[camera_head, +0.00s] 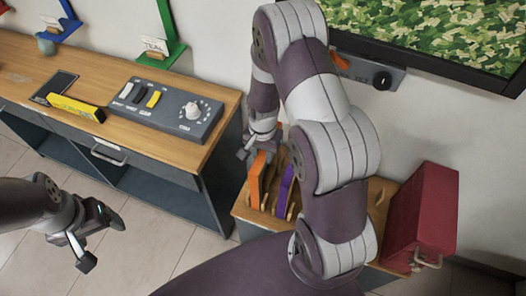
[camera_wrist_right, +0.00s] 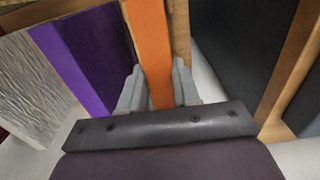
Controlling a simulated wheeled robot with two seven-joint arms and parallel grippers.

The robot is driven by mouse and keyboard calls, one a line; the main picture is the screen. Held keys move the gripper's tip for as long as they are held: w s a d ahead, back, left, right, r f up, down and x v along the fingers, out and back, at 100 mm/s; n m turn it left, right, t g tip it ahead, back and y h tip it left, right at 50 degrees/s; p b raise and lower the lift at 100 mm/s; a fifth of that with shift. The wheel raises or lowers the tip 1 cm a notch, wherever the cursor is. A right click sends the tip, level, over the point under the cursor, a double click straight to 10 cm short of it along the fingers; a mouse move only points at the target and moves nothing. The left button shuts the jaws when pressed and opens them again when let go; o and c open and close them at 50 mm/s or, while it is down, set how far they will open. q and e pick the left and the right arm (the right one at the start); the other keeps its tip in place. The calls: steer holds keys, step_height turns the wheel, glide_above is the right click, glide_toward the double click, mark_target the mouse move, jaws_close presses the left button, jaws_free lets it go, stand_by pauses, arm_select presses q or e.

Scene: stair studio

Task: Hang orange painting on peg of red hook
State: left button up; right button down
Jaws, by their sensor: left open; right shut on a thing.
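The orange painting (camera_head: 256,182) stands on edge in a wooden rack (camera_head: 264,220) in the head view. It shows edge-on as an orange strip in the right wrist view (camera_wrist_right: 148,45). My right gripper (camera_head: 259,151) is shut on its edge, one finger on each side (camera_wrist_right: 158,88). My left gripper (camera_head: 103,238) is open and empty at the lower left, over the floor. A small red piece (camera_head: 3,6) shows at the top left corner; it may be part of the red hook, whose peg I cannot see.
A purple painting (camera_head: 287,187) stands beside the orange one. A blue hook (camera_head: 66,27) and a green hook (camera_head: 172,48) are on the wall above the desk (camera_head: 198,72), which holds a control box (camera_head: 165,108). A red case (camera_head: 425,210) stands at right.

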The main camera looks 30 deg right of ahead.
steer(key=shift+f, duration=0.2)
steer(key=c, duration=0.8)
jaws_free()
steer(key=shift+f+b, duration=0.15)
steer(key=shift+b, duration=0.25)
step_height(320, 180, up, 12)
steer(key=s+a+r+n+p, duration=0.1)
steer(key=s+a+r+n, duration=0.1)
steer(key=s+n, duration=0.2)
steer(key=s+a+r+n+t+p, duration=0.1)
steer(key=s+a+r+n, duration=0.2)
steer(key=s+n, duration=0.2)
steer(key=shift+a+r+n+p, duration=0.25)
steer(key=shift+r+n+p, duration=0.1)
steer(key=shift+n, duration=0.15)
